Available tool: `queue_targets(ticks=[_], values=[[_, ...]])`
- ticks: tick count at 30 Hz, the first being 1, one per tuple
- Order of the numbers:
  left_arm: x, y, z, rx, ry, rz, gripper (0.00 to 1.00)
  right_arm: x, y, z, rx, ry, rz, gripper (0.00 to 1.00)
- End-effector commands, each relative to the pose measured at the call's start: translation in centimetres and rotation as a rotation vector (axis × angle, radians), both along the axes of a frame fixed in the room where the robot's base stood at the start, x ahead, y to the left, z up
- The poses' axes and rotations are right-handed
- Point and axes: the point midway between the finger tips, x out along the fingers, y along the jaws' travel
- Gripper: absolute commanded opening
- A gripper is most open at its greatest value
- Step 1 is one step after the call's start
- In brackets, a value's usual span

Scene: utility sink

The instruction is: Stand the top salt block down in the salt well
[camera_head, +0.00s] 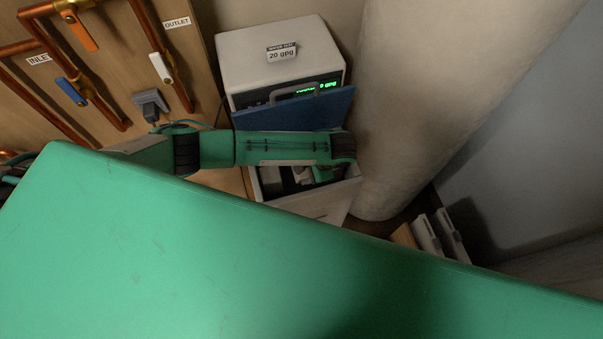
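The salt well is the open box (315,205) at the front of the softener cabinet, with its blue lid (330,108) raised. My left arm reaches across in front of the lid and bends down at the well's right side. Parts of my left gripper seem to be inside the well, mostly hidden by the arm; its fingertips are not clear. A small pale piece shows in the well, too hidden to name. Two long whitish blocks (427,238), seemingly salt blocks, are at the lower right, partly covered by my green body. My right gripper is not in view.
The white softener cabinet (250,50) has a "20 gpg" tag and a lit green display. Copper pipes (150,40) with valve handles are on the board at left. A thick pale column (410,100) stands close to the well's right. A tan piece (404,236) sits beside the blocks.

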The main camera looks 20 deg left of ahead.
Motion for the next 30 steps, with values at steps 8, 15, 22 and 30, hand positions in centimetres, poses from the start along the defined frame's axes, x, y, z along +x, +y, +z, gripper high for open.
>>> queue_targets(ticks=[8, 15, 22, 30], values=[[0.8, 0.5, -2.8, 0.0, -0.002, 0.0, 0.12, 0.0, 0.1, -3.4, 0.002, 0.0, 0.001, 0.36], [0.9, 0.6, -3.4, 0.0, -0.002, 0.0, 0.12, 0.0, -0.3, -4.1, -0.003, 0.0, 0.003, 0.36], [1.9, 1.2, -4.1, -0.062, 0.084, 0.003, 0.12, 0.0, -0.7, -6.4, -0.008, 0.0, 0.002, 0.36], [2.7, 1.8, -4.9, -0.17, 0.251, -0.001, 0.12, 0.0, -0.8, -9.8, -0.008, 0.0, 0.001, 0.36]])
